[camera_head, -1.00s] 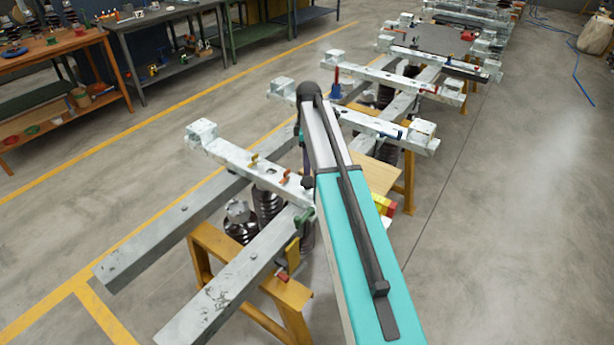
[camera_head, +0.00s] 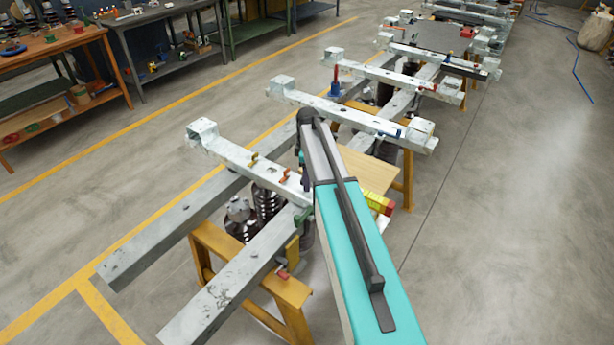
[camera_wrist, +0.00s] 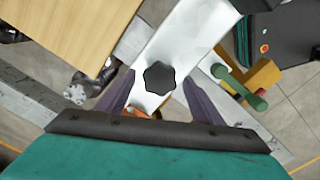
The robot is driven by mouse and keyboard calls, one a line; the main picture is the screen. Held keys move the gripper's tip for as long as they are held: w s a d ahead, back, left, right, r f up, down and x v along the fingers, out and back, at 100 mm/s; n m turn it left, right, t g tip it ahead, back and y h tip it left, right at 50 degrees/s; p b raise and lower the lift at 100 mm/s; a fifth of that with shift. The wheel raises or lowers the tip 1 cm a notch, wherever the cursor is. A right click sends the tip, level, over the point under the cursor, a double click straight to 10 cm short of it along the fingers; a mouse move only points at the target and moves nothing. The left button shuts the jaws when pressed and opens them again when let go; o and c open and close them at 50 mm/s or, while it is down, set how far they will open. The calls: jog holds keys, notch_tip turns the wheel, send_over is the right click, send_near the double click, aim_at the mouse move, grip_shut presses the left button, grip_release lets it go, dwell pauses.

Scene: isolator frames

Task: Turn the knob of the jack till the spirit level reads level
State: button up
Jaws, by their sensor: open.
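In the wrist view a black, star-shaped knob (camera_wrist: 159,77) sits on a white metal beam (camera_wrist: 185,40). My gripper (camera_wrist: 158,80) is open, with one finger on each side of the knob and a gap on both sides. I cannot tell how far the fingertips are above it. In the head view my arm hides the gripper and the knob. A yellow bar with a red end (camera_head: 378,203) shows just right of my arm. It may be the spirit level; its bubble cannot be read.
A wooden board (camera_head: 366,171) lies beside my arm. A green-handled clamp (camera_wrist: 256,101) is near the right finger. White cross beams (camera_head: 250,165) rest on long grey rails above yellow trestles (camera_head: 285,290). Bare floor (camera_head: 500,220) lies to the right.

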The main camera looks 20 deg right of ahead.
jog(key=c, duration=1)
jog(key=shift+c, duration=0.2)
jog(key=shift+m, duration=0.4)
jog(key=m+b, duration=0.1)
jog(key=m, duration=0.3)
jog(key=shift+b, duration=0.3)
jog(key=m+b, duration=0.1)
jog(key=m, duration=0.4)
jog(key=shift+m, duration=0.3)
jog(key=m, duration=0.5)
jog(key=shift+b, duration=0.3)
jog(key=m, duration=0.5)
jog(key=shift+s+f, duration=0.1)
jog(key=shift+s, duration=0.05)
jog(key=shift+m, duration=0.3)
